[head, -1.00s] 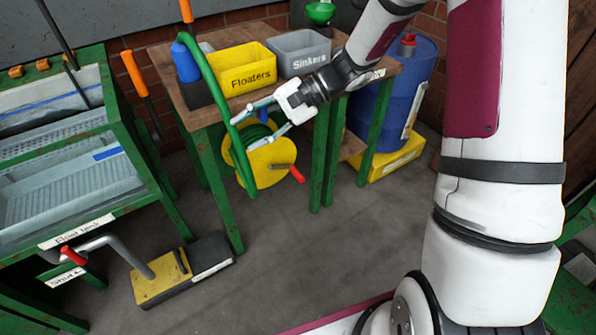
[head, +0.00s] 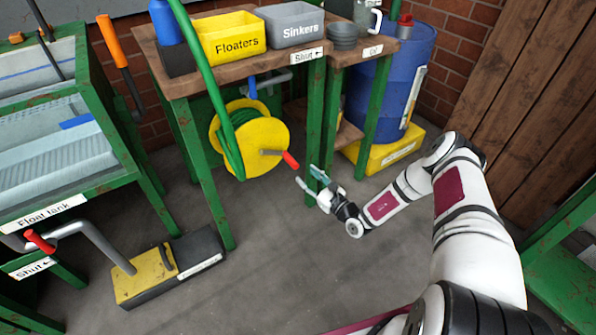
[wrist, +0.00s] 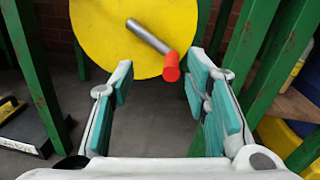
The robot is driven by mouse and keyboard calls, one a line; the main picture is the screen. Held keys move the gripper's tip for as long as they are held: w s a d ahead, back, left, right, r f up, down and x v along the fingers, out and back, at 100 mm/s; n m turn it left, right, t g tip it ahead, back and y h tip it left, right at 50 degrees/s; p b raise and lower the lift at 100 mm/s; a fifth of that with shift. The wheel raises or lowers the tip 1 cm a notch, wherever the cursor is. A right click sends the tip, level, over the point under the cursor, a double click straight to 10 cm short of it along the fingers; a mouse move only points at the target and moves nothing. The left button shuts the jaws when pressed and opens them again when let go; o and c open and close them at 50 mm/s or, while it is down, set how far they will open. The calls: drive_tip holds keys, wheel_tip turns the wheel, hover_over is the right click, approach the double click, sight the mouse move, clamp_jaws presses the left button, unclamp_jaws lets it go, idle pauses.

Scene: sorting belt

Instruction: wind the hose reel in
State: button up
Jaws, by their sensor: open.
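The hose reel (head: 262,132) is a yellow disc with green hose wound behind it, under the wooden bench. Its crank handle (head: 290,160) has a grey arm and a red grip, pointing to the lower right. The green hose (head: 190,62) runs up from the reel past the bench front. My gripper (head: 310,184) is open and empty, just right of and below the red grip.
Green bench legs (head: 317,130) stand close to my gripper. The yellow Floaters bin (head: 235,40) and grey Sinkers bin (head: 293,26) sit on the bench. A blue drum (head: 405,85) stands behind right. A pedal box (head: 170,268) is on the floor left. The middle floor is clear.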

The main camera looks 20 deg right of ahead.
sight(293, 164)
wheel_tip(293, 164, down, 4)
drive_tip(key=d+m+h, duration=0.2)
drive_tip(key=b+x, duration=0.1)
drive_tip(key=x, duration=0.3)
drive_tip(key=b+x, duration=0.2)
drive_tip(key=x, duration=0.2)
drive_tip(key=b+x, duration=0.2)
drive_tip(key=x, duration=0.3)
drive_tip(key=shift+s+a+r, duration=0.1)
drive_tip(key=shift+a+r, duration=0.25)
clamp_jaws()
